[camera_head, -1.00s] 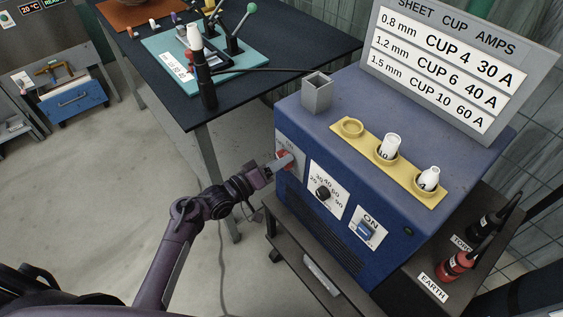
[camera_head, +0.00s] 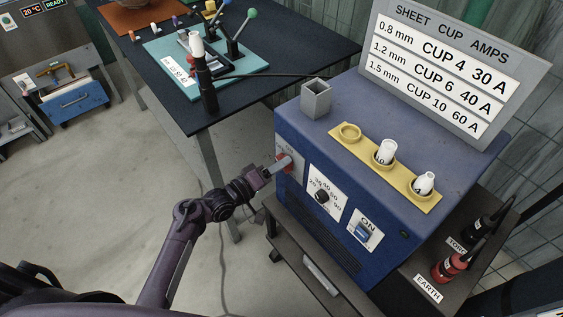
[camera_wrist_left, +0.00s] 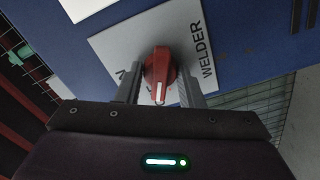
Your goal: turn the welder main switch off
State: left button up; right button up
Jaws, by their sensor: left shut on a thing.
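The blue welder (camera_head: 350,195) stands on a dark cart. Its main switch is a red knob on a grey plate at the front left corner. My left gripper (camera_head: 277,165) is at this knob in the head view and hides part of it. In the left wrist view the red switch knob (camera_wrist_left: 160,75) with a white mark sits between the two grey fingers of my left gripper (camera_wrist_left: 158,90), which are shut on it. The plate (camera_wrist_left: 118,50) carries the word WELDER; its other lettering is partly hidden. My right gripper is not in view.
The welder front also has an amps dial (camera_head: 323,196) and a blue ON rocker (camera_head: 363,232). A yellow cup holder (camera_head: 400,178) and a grey square cup (camera_head: 316,98) stand on top. A dark table (camera_head: 290,45) is behind. Open floor lies left.

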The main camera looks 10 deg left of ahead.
pick_arm(q)
jog(key=shift+n+p, duration=1.85)
jog(key=shift+n, duration=0.65)
jog(key=o, duration=0.7)
jog(key=p+v, duration=0.2)
jog(key=v, duration=0.3)
